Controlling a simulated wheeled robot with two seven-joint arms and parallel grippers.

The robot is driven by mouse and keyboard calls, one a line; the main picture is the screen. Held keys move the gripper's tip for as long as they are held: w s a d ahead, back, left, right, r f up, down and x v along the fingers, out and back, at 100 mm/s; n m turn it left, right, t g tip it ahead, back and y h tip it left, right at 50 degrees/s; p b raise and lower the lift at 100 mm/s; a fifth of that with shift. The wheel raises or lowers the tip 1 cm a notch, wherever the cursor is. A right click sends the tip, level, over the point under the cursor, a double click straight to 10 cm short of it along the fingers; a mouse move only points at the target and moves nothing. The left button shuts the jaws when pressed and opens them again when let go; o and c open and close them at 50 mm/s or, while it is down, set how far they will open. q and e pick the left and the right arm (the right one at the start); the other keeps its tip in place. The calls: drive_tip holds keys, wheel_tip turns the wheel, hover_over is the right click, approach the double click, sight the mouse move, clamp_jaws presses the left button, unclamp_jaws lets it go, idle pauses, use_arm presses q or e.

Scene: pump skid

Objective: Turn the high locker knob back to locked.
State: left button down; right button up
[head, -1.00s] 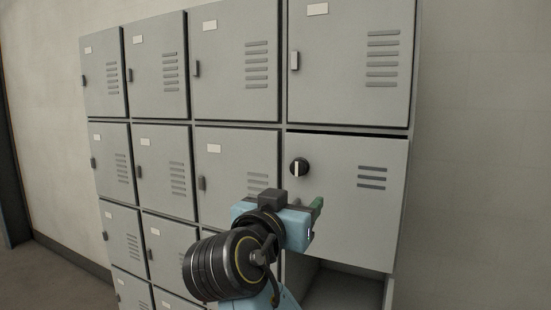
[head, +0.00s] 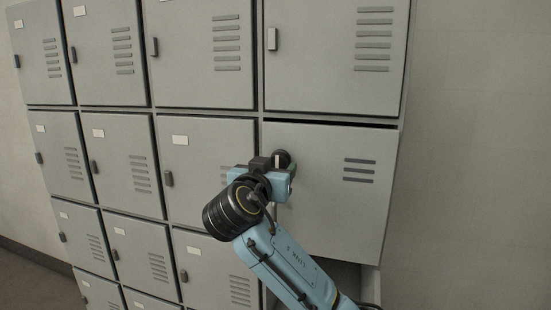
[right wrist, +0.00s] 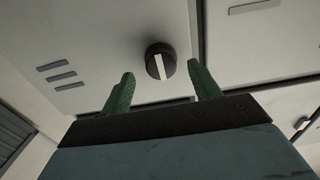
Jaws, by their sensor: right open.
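The high locker knob (head: 284,157) is a round black knob with a white bar, on the upper left of a wide grey locker door (head: 325,210). My right gripper partly hides it in the head view. In the right wrist view the whole knob (right wrist: 160,62) shows, its white bar running nearly straight up and down in the picture. My right gripper (right wrist: 161,84) is open, its green fingers on either side of the knob's line and apparently short of it, with nothing between them. In the head view the right gripper (head: 289,172) is just below the knob. My left gripper is not in view.
Grey lockers with small dark handles fill the left and top, such as this locker door (head: 207,170). A dark gap runs along the knob door's top edge, and an open space (head: 345,274) shows below it. A bare wall (head: 470,170) stands at the right.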

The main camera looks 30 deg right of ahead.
drive_tip(key=shift+w+d, duration=0.75)
drive_tip(key=shift+w, duration=0.05)
drive_tip(key=c, duration=1)
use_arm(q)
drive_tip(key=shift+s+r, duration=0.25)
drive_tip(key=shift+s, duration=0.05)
